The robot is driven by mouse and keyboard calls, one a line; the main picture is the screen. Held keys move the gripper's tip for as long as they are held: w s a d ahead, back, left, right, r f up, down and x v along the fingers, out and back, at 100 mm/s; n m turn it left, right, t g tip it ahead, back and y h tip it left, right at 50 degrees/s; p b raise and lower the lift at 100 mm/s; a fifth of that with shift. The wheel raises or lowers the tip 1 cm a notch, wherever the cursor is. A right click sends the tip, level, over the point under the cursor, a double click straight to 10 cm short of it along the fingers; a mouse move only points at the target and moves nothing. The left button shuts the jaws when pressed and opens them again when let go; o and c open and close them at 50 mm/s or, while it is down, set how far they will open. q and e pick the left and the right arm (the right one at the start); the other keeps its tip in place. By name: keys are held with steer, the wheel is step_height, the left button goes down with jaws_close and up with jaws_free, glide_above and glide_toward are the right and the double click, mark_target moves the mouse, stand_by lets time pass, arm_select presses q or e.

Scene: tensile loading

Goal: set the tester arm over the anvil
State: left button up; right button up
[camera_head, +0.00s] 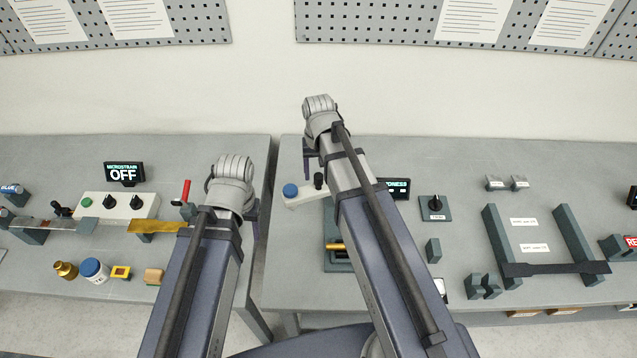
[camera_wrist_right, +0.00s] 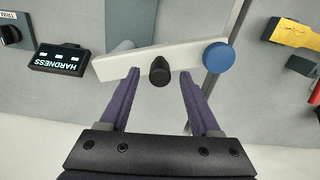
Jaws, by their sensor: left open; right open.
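The hardness tester's white arm (camera_head: 302,199) sticks out to the left of its dark base (camera_head: 338,266), with a blue cap (camera_head: 290,190) and a black knob (camera_head: 318,181) on top. In the right wrist view the white arm (camera_wrist_right: 124,64) lies crosswise, its blue cap (camera_wrist_right: 217,56) at the right end. My right gripper (camera_wrist_right: 160,76) is open, its fingers on either side of the black knob (camera_wrist_right: 159,71), with gaps visible. My left gripper (camera_head: 250,212) is open at the left table's right edge, mostly hidden by its arm.
The hardness display (camera_head: 394,188) and a dial box (camera_head: 435,208) stand right of the tester. A grey frame (camera_head: 497,243) is further right. A gap separates the tables. The left table holds a microstrain display (camera_head: 124,173), a red-handled clamp (camera_head: 186,192) and small parts.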

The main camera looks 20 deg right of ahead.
mark_target(319, 187)
step_height(319, 187, down, 2)
steer(key=shift+f+b, duration=0.15)
steer(key=shift+b, duration=0.5)
jaws_close()
stand_by(1.0)
